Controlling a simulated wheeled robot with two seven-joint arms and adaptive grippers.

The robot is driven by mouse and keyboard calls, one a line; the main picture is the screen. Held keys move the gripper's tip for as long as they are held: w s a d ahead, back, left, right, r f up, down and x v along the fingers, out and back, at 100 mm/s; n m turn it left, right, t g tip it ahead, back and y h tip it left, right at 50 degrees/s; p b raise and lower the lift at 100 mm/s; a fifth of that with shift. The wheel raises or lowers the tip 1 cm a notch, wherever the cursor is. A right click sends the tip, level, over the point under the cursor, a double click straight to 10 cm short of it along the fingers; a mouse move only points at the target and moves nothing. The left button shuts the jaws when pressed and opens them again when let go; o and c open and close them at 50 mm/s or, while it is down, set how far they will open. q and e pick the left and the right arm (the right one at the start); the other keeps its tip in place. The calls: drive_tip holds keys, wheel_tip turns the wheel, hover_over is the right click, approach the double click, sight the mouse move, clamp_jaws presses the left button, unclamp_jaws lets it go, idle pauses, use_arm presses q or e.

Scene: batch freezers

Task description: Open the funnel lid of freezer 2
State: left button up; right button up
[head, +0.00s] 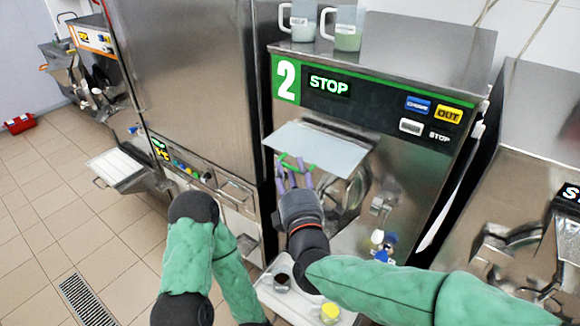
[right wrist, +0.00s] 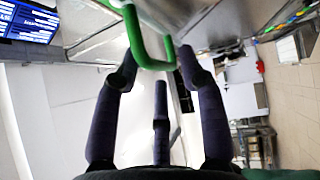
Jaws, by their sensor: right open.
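Freezer 2 (head: 408,165) is a steel machine with a green-edged black panel, a white 2 and a STOP display. Its funnel lid (head: 322,146) is a flat pale grey plate jutting from the front below the panel. A green loop handle (head: 297,163) is at the lid's front left edge. My right gripper (head: 289,172) is at this handle, fingers pointing up. In the right wrist view the green handle (right wrist: 137,38) lies between the tips of my open right gripper (right wrist: 157,62); contact is unclear. My left arm shows at lower left, but its gripper is not visible.
Two cups (head: 347,28) stand on top of freezer 2. Below the lid are a round steel door (head: 345,192) and a tap with blue and white knobs (head: 379,241). A tray (head: 272,291) with small cups is below. Another machine (head: 530,150) stands close at right.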

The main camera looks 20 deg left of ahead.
drive_tip(key=shift+x, duration=1)
clamp_jaws()
drive_tip(key=shift+r, duration=0.1)
